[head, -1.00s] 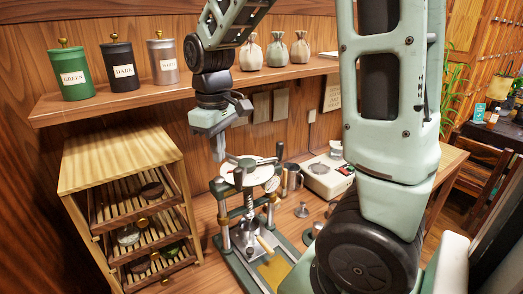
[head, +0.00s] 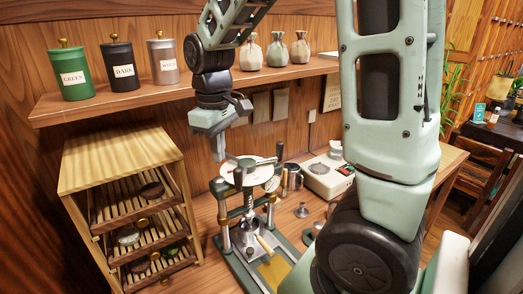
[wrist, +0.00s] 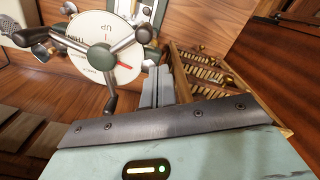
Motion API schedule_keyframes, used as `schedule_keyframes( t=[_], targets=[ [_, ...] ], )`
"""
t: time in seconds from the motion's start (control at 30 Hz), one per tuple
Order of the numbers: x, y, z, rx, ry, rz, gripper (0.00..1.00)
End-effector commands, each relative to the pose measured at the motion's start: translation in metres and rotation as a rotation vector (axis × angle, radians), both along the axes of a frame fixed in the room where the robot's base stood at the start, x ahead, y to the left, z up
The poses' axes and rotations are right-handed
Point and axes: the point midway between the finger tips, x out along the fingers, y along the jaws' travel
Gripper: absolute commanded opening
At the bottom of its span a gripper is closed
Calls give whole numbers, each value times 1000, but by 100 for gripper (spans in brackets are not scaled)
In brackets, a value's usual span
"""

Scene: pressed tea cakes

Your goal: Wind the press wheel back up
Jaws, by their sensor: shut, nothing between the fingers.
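The press wheel (head: 262,172) is a white disc with metal spokes and dark knobs, on top of a green press (head: 246,215) with two posts and a central screw. In the wrist view the wheel (wrist: 93,57) fills the upper left, with the letters "UP" and a red mark on its face. My gripper (head: 219,154) points down just above the wheel's left side. In the wrist view its two grey fingers (wrist: 156,88) are together and empty, beside the wheel's edge. I cannot tell whether they touch a spoke.
A slatted wooden rack (head: 120,170) holding several items stands to the left. A shelf (head: 120,100) with canisters and cloth bags runs above. A white scale (head: 327,176) and small metal pieces sit right of the press.

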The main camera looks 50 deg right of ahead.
Motion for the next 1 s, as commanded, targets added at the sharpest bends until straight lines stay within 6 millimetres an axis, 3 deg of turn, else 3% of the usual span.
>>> schedule_keyframes(
  t=[0.27,1.0],
  targets=[
    [0,0,-3,0,0,0,0],
    [0,0,-45,0,0,0,0]
  ],
)
